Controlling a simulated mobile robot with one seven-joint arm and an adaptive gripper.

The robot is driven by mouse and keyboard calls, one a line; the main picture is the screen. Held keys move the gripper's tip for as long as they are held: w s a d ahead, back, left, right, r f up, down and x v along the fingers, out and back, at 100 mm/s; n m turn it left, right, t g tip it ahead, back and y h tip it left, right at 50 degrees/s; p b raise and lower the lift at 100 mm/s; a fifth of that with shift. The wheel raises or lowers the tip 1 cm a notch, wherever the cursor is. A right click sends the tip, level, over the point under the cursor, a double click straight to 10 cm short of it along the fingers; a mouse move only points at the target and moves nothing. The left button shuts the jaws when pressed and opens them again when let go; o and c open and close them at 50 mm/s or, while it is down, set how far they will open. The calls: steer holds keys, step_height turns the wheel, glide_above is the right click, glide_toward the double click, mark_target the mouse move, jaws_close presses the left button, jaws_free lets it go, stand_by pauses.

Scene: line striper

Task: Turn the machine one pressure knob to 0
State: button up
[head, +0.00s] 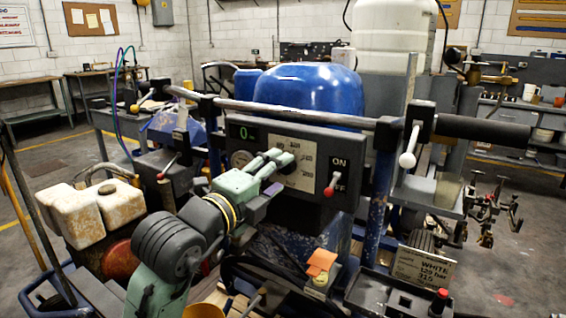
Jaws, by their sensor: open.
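The machine's grey control panel (237,125) faces me in the middle of the head view. It carries a green digital display (245,134) that appears to read 0. A dial face with pale labels (308,162) is right of centre on the panel. My gripper (280,172) is open in front of this dial, its fingers pointing at it. The fingers cover the dial's middle and left part, so the pressure knob and its pointer cannot be made out. I cannot tell whether the fingers touch the knob.
A red-tipped ON/OFF lever (331,187) sits just right of the dial. A round gauge (240,158) is to its left. A long handlebar (300,112) crosses above the panel. A stained white jug (95,211) stands left.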

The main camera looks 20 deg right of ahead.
mark_target(283, 169)
steer(key=shift+p+x, duration=0.35)
steer(key=shift+x, duration=1.35)
steer(key=shift+a, duration=0.1)
jaws_close()
